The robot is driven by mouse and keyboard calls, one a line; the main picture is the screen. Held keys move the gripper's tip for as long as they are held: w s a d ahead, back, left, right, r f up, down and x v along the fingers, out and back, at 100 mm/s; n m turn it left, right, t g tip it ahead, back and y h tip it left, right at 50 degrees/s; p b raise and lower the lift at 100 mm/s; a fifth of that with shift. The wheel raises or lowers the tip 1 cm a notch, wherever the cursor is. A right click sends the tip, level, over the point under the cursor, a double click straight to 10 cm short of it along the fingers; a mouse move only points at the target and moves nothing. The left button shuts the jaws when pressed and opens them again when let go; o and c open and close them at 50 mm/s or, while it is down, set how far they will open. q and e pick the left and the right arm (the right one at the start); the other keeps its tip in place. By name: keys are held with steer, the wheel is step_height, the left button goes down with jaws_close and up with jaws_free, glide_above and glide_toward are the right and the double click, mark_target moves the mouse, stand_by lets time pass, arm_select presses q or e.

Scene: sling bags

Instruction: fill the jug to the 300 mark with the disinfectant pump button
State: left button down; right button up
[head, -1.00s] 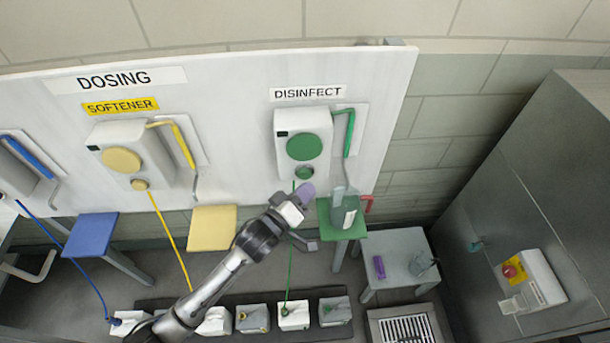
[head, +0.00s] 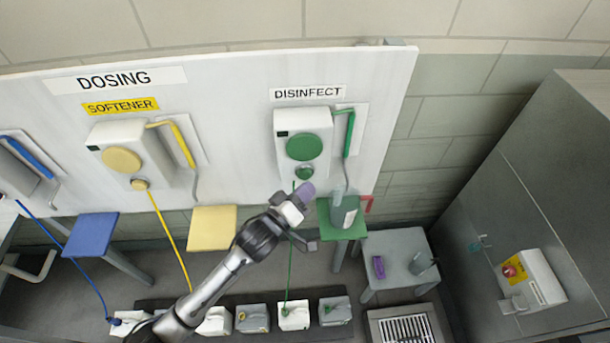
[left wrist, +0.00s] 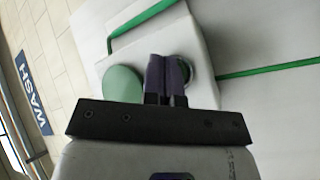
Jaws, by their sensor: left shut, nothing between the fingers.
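The disinfect pump is a white box (head: 290,148) on the wall board, with a large green disc (head: 304,147) and a smaller green button (head: 305,172) below it. My left gripper (head: 307,189) has its purple fingers closed together just below that button. In the left wrist view the fingers (left wrist: 166,75) partly cover the small green button (left wrist: 187,69), beside the large disc; I cannot tell whether they touch it. The clear jug (head: 345,211) stands on the green stool (head: 352,231) under the pump's spout (head: 346,178). Its level and marks are too small to read. My right gripper is not in view.
The yellow softener pump (head: 122,158) is to the left, with yellow (head: 212,228) and blue (head: 92,233) stools below. A grey table (head: 402,246) with a purple item (head: 378,267) stands right of the jug. Several containers (head: 294,315) line the floor.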

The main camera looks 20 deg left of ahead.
arm_select(q)
steer(key=shift+w+a, duration=0.1)
steer(key=shift+w+a, duration=0.1)
steer(key=shift+w, duration=0.15)
steer(key=shift+w+a, duration=0.1)
steer(key=shift+w, duration=0.1)
stand_by(0.5)
steer(key=shift+w+a, duration=0.15)
steer(key=shift+w, duration=0.1)
stand_by(0.5)
stand_by(2.3)
stand_by(0.8)
stand_by(0.8)
stand_by(0.7)
